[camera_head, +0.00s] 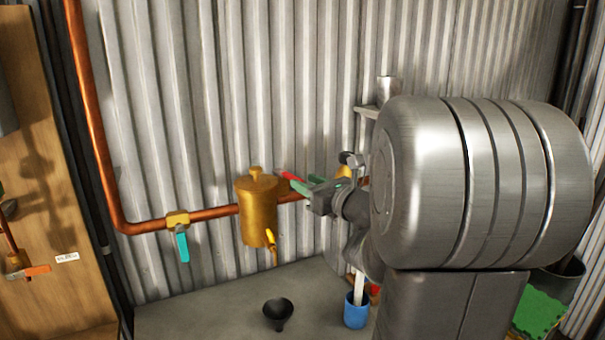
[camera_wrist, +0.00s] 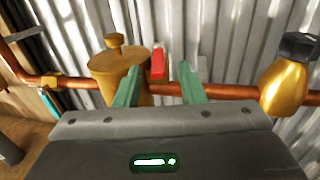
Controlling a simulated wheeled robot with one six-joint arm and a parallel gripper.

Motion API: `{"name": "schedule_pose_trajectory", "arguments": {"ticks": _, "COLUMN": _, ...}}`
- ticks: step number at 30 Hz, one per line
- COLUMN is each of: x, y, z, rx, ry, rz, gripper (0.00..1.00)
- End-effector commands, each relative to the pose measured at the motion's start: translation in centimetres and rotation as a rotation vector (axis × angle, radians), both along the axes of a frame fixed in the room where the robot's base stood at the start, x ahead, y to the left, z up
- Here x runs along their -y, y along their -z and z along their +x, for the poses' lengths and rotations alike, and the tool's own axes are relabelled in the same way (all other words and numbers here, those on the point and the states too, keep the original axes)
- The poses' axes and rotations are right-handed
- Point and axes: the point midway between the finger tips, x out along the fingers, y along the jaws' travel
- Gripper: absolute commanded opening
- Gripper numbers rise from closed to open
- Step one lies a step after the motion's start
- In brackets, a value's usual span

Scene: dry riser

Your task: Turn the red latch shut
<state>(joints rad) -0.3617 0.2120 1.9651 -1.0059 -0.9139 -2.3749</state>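The red latch (camera_wrist: 158,63) stands up beside the brass pot on the copper pipe in the wrist view. In the head view the red latch (camera_head: 290,175) shows as a short red bar just right of the pot, tilted. My gripper (camera_wrist: 160,75) has its two green fingers apart, with the red latch seen between their tips and nothing held. In the head view my gripper (camera_head: 296,184) is close to the latch; whether it touches cannot be told. The latch's base is partly hidden by the fingers and pot.
The brass pot (camera_head: 257,210) with a small tap sits on the copper pipe (camera_head: 211,213). A teal-handled valve (camera_head: 182,245) is to its left. A black funnel (camera_head: 278,313) and a blue cup (camera_head: 356,312) stand below. A gold fitting (camera_wrist: 286,88) is right of my gripper.

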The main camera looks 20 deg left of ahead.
Motion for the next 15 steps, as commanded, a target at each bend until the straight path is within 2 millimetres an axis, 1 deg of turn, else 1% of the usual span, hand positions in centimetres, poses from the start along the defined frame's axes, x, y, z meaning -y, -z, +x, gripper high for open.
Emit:
{"name": "schedule_pose_trajectory", "arguments": {"ticks": 1, "x": -1.0, "y": -0.2, "z": 0.4, "rx": -0.003, "ry": -0.004, "rz": 0.0, "gripper": 0.36}}
{"name": "schedule_pose_trajectory", "arguments": {"ticks": 6, "x": -3.0, "y": -0.2, "z": 1.5, "rx": -0.001, "ry": -0.002, "rz": 0.0, "gripper": 0.36}}
{"name": "schedule_pose_trajectory", "arguments": {"ticks": 10, "x": -3.9, "y": -0.1, "z": 2.0, "rx": -0.001, "ry": -0.001, "rz": 0.0, "gripper": 0.36}}
{"name": "schedule_pose_trajectory", "arguments": {"ticks": 15, "x": -4.2, "y": 0.0, "z": 2.2, "rx": 0.0, "ry": 0.001, "rz": 0.0, "gripper": 0.36}}
